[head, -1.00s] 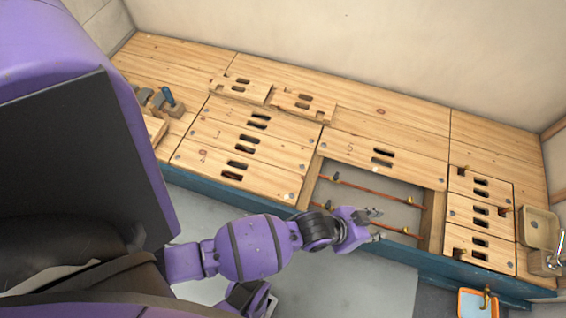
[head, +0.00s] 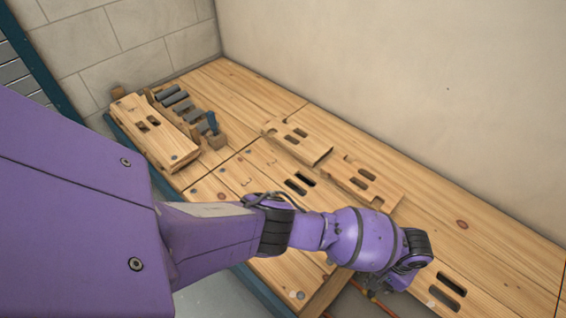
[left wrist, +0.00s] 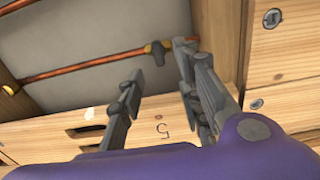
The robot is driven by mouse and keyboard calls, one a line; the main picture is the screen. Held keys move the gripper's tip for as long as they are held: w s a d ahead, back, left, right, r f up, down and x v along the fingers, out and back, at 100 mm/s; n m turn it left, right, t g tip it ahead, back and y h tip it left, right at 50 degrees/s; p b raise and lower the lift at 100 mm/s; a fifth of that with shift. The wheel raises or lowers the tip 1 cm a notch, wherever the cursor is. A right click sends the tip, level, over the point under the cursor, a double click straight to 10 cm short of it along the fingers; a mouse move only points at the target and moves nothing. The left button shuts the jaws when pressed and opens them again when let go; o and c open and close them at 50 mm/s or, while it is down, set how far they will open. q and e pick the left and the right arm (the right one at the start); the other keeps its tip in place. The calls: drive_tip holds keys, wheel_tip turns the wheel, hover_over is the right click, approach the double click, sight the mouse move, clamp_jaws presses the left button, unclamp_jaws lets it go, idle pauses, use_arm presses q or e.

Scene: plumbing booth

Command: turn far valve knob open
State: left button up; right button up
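In the left wrist view, a small brass-and-dark valve knob (left wrist: 155,52) sits on the copper pipe (left wrist: 85,68) nearer the board marked 5. My left gripper (left wrist: 161,60) is open, with its two fingers apart on either side of the knob. The right finger appears close to the knob; I cannot tell whether either touches it. In the head view my left arm reaches over the bench opening and hides the knob and fingertips. A short piece of copper pipe (head: 372,299) shows below the wrist. My right gripper is not in view.
A second copper pipe (left wrist: 70,4) runs along the top of the left wrist view. The board marked 5 (left wrist: 160,108) and a side plank with screws (left wrist: 285,60) edge the opening. Loose slotted boards (head: 362,182) lie on the bench, with clamps (head: 175,98) at its far left.

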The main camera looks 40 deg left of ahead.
sight(372, 293)
use_arm(q)
drive_tip(key=shift+s+d+f+b, duration=0.1)
drive_tip(key=shift+f+b, duration=0.25)
drive_tip(key=shift+f, duration=0.1)
wheel_tip(372, 293, down, 7)
drive_tip(key=b, duration=0.3)
drive_tip(key=shift+r+b, duration=0.15)
drive_tip(key=shift+b, duration=0.2)
drive_tip(key=shift+r, duration=0.1)
drive_tip(key=shift+c, duration=0.4)
clamp_jaws()
